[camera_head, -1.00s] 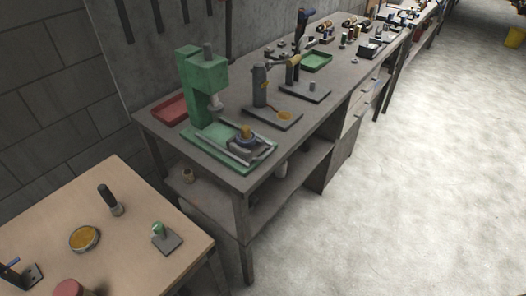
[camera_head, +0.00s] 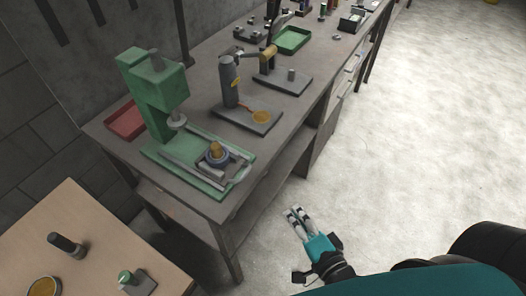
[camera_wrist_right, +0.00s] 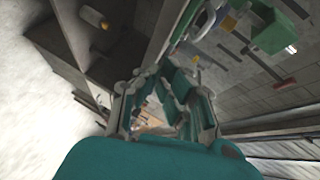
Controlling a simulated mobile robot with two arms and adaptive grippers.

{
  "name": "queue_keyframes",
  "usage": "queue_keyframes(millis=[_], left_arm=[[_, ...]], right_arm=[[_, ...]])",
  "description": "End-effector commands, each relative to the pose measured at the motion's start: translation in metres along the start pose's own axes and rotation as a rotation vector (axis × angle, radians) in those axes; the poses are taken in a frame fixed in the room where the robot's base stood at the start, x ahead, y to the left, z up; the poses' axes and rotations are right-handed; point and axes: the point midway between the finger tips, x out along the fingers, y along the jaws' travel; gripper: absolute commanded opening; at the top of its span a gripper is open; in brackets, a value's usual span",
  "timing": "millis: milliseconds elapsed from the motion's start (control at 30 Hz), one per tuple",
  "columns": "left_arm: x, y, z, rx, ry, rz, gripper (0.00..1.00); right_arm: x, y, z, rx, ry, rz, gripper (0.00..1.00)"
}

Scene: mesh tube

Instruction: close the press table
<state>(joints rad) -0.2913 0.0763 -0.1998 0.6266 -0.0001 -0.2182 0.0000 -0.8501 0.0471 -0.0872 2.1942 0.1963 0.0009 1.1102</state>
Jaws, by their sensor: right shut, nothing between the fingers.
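The green press (camera_head: 155,92) stands on the grey workbench, with its ram above a green base (camera_head: 185,182). Its sliding press table (camera_head: 228,172) sits on rails toward the bench's front edge, out in front of the ram, and carries a dark ring with a brass-coloured piece (camera_head: 215,150). My right gripper (camera_head: 296,216) is shut and empty, in front of the bench over the floor and apart from the press. In the right wrist view its fingers (camera_wrist_right: 167,88) point toward the bench, and green parts of the press (camera_wrist_right: 278,30) show at upper right. My left gripper is not in view.
A red tray (camera_head: 126,121) lies behind the press. A grey tool on a plate (camera_head: 248,118) and a green tray (camera_head: 293,40) stand farther along the bench. A wooden table (camera_head: 95,235) is at lower left. The floor on the right is clear.

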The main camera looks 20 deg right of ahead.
Motion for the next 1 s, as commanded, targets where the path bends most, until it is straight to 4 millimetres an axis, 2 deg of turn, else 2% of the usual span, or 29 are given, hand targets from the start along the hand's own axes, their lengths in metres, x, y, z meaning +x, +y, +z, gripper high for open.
queue_keyframes(millis=[33, 100, 200, 367, 533, 733, 1000], left_arm=[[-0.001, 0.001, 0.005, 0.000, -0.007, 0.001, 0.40], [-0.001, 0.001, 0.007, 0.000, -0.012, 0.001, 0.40], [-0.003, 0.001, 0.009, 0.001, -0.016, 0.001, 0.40], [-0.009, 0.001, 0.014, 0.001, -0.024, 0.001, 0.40], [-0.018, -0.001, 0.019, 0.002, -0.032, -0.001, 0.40], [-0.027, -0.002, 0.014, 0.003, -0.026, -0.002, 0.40], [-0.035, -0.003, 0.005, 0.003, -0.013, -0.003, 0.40]], right_arm=[[-0.005, -0.018, -0.006, 0.035, 0.012, -0.031, 0.00], [-0.008, -0.034, -0.011, 0.067, 0.023, -0.059, 0.00], [-0.006, -0.043, -0.015, 0.084, 0.028, -0.076, 0.00], [0.014, -0.047, -0.016, 0.084, 0.029, -0.080, 0.00], [0.050, -0.050, -0.017, 0.082, 0.029, -0.079, 0.00], [0.092, -0.052, -0.018, 0.082, 0.028, -0.077, 0.00], [0.116, -0.053, 0.006, 0.083, 0.027, -0.073, 0.00]])
